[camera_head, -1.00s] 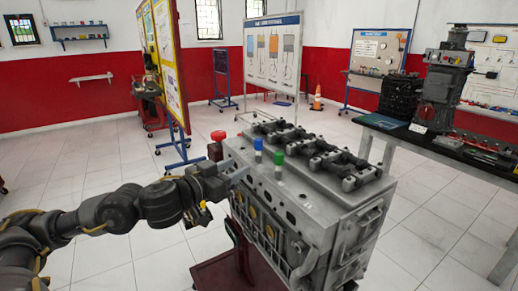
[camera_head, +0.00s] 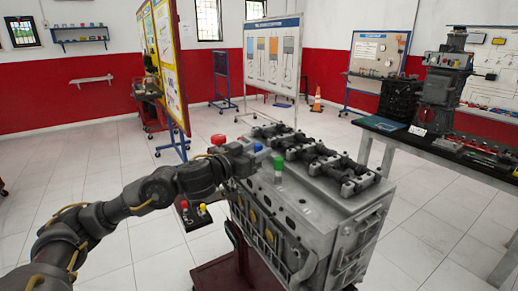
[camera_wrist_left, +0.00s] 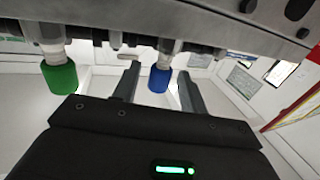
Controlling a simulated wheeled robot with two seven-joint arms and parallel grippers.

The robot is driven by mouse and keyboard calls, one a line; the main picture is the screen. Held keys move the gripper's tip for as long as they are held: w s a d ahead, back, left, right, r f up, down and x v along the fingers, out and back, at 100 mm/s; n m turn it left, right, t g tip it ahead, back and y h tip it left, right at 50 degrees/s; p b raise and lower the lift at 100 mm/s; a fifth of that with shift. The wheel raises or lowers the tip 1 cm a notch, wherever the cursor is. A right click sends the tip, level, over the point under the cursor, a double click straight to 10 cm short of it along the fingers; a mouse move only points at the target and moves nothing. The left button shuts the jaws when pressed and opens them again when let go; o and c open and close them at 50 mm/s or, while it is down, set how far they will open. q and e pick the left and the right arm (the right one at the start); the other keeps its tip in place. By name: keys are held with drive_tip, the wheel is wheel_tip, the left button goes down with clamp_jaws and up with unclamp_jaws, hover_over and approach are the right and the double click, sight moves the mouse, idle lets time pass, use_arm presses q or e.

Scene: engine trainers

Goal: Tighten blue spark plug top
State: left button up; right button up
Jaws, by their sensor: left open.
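The blue spark plug top (camera_head: 257,147) stands on the top of the grey engine block (camera_head: 310,215), near its left edge. The green top (camera_head: 278,163) stands nearer to me and the red top (camera_head: 218,139) farther to the left. My left gripper (camera_head: 248,159) is at the blue top and partly covers its lower part. In the left wrist view, the fingers of my left gripper (camera_wrist_left: 160,70) are open, with the blue top (camera_wrist_left: 159,79) in the gap between them. The green top (camera_wrist_left: 59,77) is outside the fingers at left. My right gripper is not in view.
Black rocker parts (camera_head: 318,158) run along the engine's top, to the right of the tops. A workbench (camera_head: 440,146) with tools and another engine stands at right.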

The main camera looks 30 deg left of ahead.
use_arm(q)
drive_tip(key=shift+w+d, duration=0.2)
drive_tip(key=shift+w, duration=0.45)
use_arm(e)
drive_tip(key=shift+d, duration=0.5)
